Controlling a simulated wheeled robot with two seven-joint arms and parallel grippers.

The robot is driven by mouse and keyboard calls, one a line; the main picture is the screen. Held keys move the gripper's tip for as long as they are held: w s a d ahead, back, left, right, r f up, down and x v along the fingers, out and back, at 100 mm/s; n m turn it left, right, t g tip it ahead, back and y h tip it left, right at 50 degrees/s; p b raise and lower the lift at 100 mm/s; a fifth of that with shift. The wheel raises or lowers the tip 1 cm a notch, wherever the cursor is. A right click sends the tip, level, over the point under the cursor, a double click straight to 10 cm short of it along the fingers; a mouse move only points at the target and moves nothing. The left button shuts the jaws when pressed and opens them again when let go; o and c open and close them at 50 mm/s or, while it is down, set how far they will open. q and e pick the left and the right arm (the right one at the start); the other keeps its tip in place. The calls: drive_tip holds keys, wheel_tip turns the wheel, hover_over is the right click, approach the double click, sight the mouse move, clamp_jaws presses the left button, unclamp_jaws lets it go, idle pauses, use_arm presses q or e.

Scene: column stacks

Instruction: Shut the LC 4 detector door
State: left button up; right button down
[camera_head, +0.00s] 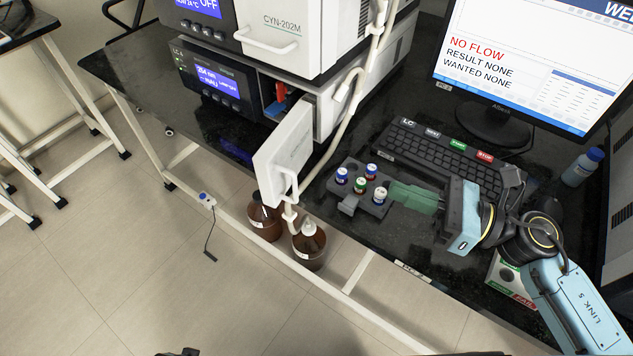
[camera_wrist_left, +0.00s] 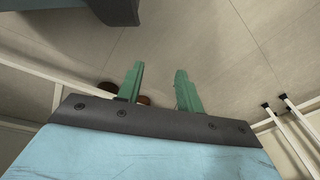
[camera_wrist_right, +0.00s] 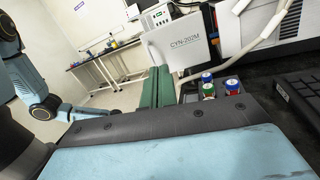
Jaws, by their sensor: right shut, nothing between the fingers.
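The LC 4 detector (camera_head: 222,84) is the lower unit at the left of the bench, with a lit blue display. Its white door (camera_head: 286,150) stands swung open towards the front, with a handle on its face. Red and blue parts show inside the open bay. A white panel marked CYN-202M (camera_wrist_right: 183,43), apparently this door, stands beyond my fingers in the right wrist view. My right gripper (camera_head: 400,193) is shut and empty, right of the door at the vial rack.
A grey rack (camera_head: 347,184) with several capped vials sits right of the door. Pale tubing (camera_head: 341,130) hangs behind the door. Brown bottles (camera_head: 309,247) stand below the bench edge. A keyboard (camera_head: 435,158) and monitor (camera_head: 530,60) are at the right. Floor in front is clear.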

use_arm(q)
drive_tip(key=shift+w+a+f, duration=0.15)
drive_tip(key=shift+a+f, duration=0.05)
drive_tip(key=shift+f, duration=0.15)
use_arm(e)
drive_tip(key=w+a+f+n+g, duration=0.1)
drive_tip(key=a, duration=0.6)
drive_tip(key=w+a+f+n+g, duration=0.1)
drive_tip(key=a+n, duration=0.1)
drive_tip(key=a, duration=0.4)
drive_tip(key=shift+w+a+f+g, duration=0.25)
drive_tip(key=shift+a+f+g, duration=0.05)
drive_tip(key=shift+a+g, duration=0.1)
use_arm(q)
drive_tip(key=shift+w+r, duration=0.1)
